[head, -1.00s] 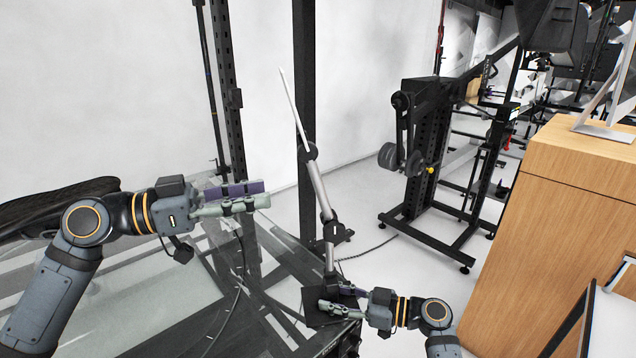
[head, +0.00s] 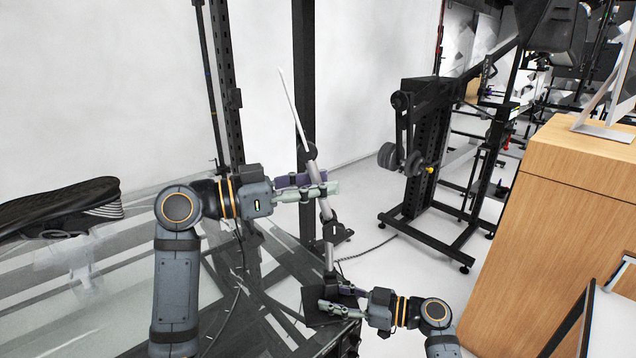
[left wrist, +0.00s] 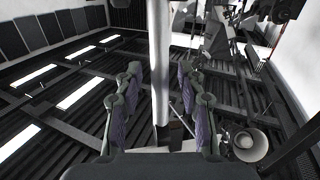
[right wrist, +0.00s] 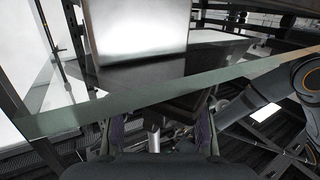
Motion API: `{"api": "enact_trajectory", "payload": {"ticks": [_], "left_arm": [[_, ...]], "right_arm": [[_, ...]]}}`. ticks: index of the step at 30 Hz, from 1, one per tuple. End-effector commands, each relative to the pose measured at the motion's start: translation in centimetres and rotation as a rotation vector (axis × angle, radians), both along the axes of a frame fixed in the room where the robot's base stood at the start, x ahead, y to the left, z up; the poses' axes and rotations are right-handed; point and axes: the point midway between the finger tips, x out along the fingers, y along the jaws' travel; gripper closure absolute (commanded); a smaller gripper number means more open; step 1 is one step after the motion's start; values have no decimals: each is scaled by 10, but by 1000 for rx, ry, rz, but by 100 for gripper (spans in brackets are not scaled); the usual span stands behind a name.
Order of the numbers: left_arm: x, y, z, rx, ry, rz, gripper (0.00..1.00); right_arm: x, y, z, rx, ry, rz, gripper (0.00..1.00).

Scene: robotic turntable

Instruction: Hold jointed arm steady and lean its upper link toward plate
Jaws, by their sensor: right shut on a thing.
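The jointed arm stands on a black square base (head: 312,318), with a thin white upper link (head: 290,100), a dark joint, a silver middle link (head: 326,208) and a lower post (head: 329,258). My left gripper (head: 331,184) is open at the middle link, just below the upper joint. In the left wrist view a link (left wrist: 159,60) passes between the open fingers, with gaps on both sides. My right gripper (head: 322,297) is shut on the lower post near the base; the post (right wrist: 153,138) shows between its fingers in the right wrist view. I cannot tell which surface is the plate.
A black upright (head: 304,60) stands behind the jointed arm. A weight rack (head: 425,150) and a wooden cabinet (head: 545,220) are at the right. Open floor lies between.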

Motion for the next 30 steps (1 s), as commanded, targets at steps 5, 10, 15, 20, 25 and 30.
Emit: {"api": "enact_trajectory", "payload": {"ticks": [5,10,15,20,25,30], "left_arm": [[1,-2,0,1,0,-1,61],[1,-2,0,1,0,-1,69],[1,-2,0,0,0,-1,92],[0,-2,0,0,0,-1,100],[0,-2,0,0,0,-1,100],[0,2,-3,-39,-6,-1,100]], "right_arm": [[0,0,0,0,-1,-1,78],[0,0,0,0,-1,-1,78],[0,0,0,0,-1,-1,78],[0,0,0,0,-1,-1,78],[0,0,0,0,-1,-1,78],[0,0,0,0,-1,-2,78]]}}
